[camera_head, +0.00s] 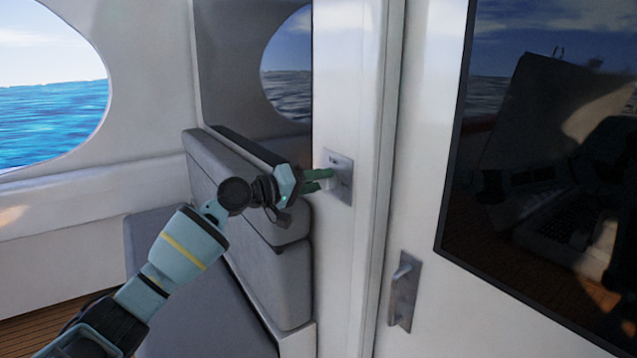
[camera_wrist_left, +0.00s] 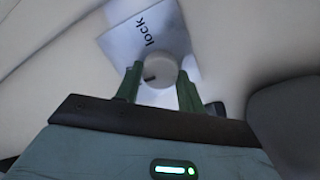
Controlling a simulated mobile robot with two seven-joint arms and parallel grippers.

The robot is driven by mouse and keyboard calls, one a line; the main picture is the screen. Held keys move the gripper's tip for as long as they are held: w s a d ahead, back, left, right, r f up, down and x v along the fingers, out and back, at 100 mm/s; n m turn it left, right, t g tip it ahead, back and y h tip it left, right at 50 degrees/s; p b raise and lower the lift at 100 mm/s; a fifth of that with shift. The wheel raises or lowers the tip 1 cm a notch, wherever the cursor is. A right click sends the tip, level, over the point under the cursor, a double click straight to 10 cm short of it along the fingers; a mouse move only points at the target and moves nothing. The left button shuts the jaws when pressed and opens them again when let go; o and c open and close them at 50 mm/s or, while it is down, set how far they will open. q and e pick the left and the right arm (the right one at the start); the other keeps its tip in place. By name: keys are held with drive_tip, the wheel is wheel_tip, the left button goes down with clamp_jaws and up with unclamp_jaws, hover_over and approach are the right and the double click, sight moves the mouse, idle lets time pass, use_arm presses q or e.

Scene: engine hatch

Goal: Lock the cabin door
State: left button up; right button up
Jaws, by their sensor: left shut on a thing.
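The cabin door (camera_head: 421,150) is white with a large dark window, and it stands at the right of the head view. A metal lock plate (camera_head: 341,176) is on the white post left of the door. In the left wrist view the plate (camera_wrist_left: 120,42) carries the word "lock" and a round grey knob (camera_wrist_left: 160,70). My left gripper (camera_head: 329,179) is at the plate, its green fingers (camera_wrist_left: 158,88) shut on the knob from both sides. The fingers hide the knob in the head view. My right gripper is not seen.
A door handle (camera_head: 403,290) on a metal plate sits low on the door. Grey seat cushions (camera_head: 270,262) are below and left of the lock plate, close under my left arm. An oval window (camera_head: 45,95) is in the left wall.

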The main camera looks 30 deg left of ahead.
use_arm(q)
drive_tip(key=m+b, duration=0.1)
drive_tip(key=m, duration=0.2)
drive_tip(key=shift+f, duration=0.15)
drive_tip(key=shift+s+d+r+m+y+b, duration=0.1)
drive_tip(key=shift+m+y+b, duration=0.3)
drive_tip(key=shift+m, duration=1.8)
drive_tip(key=shift+w+d+r+m+y+b, duration=0.15)
drive_tip(key=shift+m+b, duration=0.45)
drive_tip(key=shift+m, duration=1.6)
drive_tip(key=shift+s+r+m+y+b, duration=0.15)
drive_tip(key=shift+m+y+b, duration=0.3)
drive_tip(key=shift+m, duration=1.75)
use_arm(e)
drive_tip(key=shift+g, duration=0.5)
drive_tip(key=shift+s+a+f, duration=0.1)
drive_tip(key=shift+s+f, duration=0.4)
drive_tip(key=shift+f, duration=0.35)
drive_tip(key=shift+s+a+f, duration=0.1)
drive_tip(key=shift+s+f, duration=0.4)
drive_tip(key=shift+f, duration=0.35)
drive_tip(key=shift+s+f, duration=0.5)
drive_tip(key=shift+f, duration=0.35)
use_arm(q)
drive_tip(key=shift+f, duration=0.1)
drive_tip(key=o, duration=1)
drive_tip(key=shift+c, duration=0.2)
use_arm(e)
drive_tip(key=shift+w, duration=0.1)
